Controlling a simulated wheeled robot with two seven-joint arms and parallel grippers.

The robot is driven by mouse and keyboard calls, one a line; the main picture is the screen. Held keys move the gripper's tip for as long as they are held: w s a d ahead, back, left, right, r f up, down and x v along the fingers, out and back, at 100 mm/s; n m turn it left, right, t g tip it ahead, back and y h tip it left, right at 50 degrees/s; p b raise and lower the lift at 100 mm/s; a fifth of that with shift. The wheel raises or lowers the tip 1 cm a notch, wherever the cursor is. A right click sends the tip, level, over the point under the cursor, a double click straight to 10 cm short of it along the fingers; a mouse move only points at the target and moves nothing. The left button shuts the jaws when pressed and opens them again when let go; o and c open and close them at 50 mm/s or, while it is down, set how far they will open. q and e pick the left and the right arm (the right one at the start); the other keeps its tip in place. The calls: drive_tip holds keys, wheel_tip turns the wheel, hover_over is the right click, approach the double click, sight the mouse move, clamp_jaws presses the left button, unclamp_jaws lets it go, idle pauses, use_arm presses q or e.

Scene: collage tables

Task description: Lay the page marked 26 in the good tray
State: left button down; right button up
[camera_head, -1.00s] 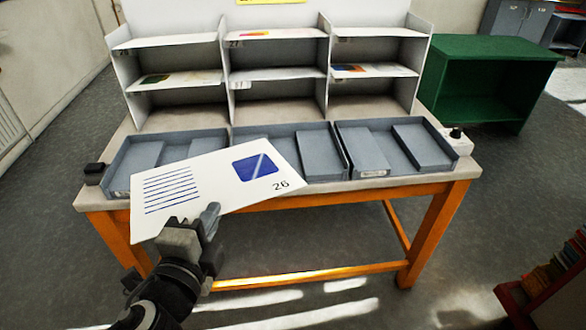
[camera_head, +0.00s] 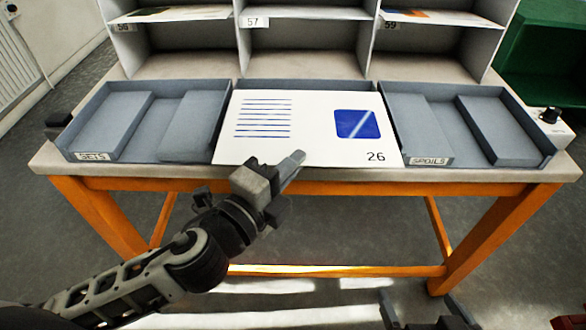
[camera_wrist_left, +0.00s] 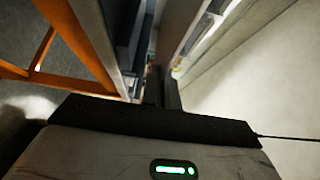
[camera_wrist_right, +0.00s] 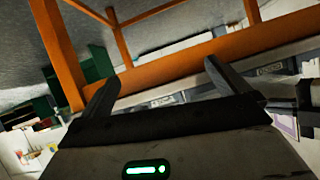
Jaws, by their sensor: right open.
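The page marked 26 (camera_head: 310,140) is white with blue lines and a blue square. In the head view it lies level over the middle tray (camera_head: 300,84), hiding most of it and any front label. Whether it touches the tray cannot be told. My left gripper (camera_head: 290,168) is at the page's front edge, its fingers close together on it. The left wrist view shows these fingers (camera_wrist_left: 163,90) nearly together. My right gripper (camera_head: 424,308) is low in front of the table, open and empty. Its spread fingers show in the right wrist view (camera_wrist_right: 165,90).
The left tray (camera_head: 68,128) is labelled SETS and the right tray (camera_head: 540,128) SPOILS. A shelf rack (camera_head: 240,62) stands behind them. A white box with a black knob (camera_head: 550,116) is at the table's right; a dark block (camera_head: 58,124) is at its left.

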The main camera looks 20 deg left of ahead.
sight(292, 136)
use_arm(q)
drive_tip(key=w, duration=0.2)
drive_tip(key=w+a, duration=0.1)
drive_tip(key=w, duration=0.1)
drive_tip(key=w+a, duration=0.1)
drive_tip(key=w, duration=0.1)
drive_tip(key=shift+w+r, duration=0.1)
drive_tip(key=shift+w, duration=0.15)
drive_tip(key=f+b, duration=0.1)
drive_tip(key=f, duration=0.1)
drive_tip(key=w+f+b, duration=0.1)
drive_tip(key=shift+w+a+f+b, duration=0.1)
drive_tip(key=shift+a+f+b, duration=0.05)
drive_tip(key=shift+f+b, duration=0.25)
drive_tip(key=shift+w+f+b, duration=0.15)
drive_tip(key=shift+f+b, duration=0.4)
drive_tip(key=shift+f, duration=0.2)
use_arm(e)
drive_tip(key=shift+g, duration=0.5)
drive_tip(key=f, duration=0.2)
drive_tip(key=a+f, duration=0.1)
drive_tip(key=f, duration=0.2)
drive_tip(key=shift+w+f, duration=0.1)
drive_tip(key=shift+w, duration=0.05)
